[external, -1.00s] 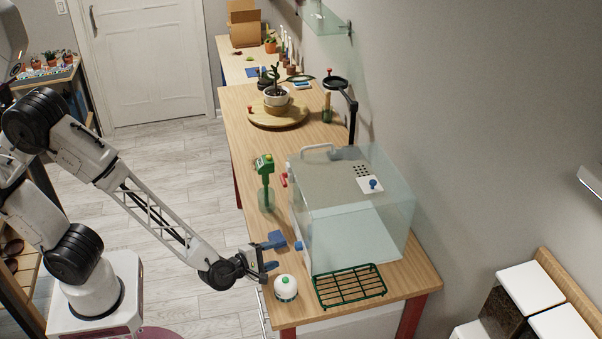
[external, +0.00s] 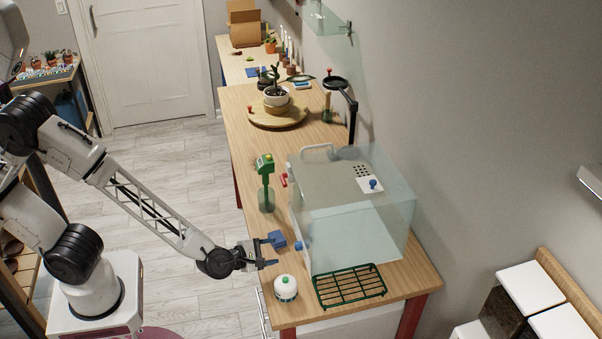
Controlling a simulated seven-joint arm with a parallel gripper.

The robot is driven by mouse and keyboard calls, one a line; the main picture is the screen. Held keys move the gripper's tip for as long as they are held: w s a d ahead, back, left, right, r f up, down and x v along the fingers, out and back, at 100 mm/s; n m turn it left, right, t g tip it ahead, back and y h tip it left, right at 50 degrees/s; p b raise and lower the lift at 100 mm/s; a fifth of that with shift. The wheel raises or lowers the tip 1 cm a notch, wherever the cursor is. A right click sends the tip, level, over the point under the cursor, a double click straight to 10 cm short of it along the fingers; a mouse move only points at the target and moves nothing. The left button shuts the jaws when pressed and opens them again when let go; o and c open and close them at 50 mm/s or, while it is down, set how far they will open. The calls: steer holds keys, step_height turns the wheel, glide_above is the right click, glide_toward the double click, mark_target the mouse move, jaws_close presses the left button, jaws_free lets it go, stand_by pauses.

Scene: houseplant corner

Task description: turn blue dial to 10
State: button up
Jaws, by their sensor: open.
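A clear box (external: 340,235) stands on the wooden table. A small blue knob (external: 374,183) sits on a white plate on its top, and another blue knob-like part (external: 299,246) is low on its left side. I cannot tell which is the blue dial, and no numbers are readable. My gripper (external: 273,252) is open at the table's left edge, left of the lower blue part and apart from it. A blue block-like thing (external: 279,239) is by its upper finger; I cannot tell whether they touch. Nothing shows held between the fingers.
A green rack (external: 350,287) lies in front of the box. A green bottle-like thing (external: 266,185) stands left of it. A plant on a round board (external: 278,116) is farther back.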

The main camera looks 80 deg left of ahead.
mark_target(298, 246)
steer(key=shift+w, duration=0.15)
steer(key=shift+x, duration=3.75)
steer(key=shift+f, duration=0.1)
steer(key=c, duration=0.9)
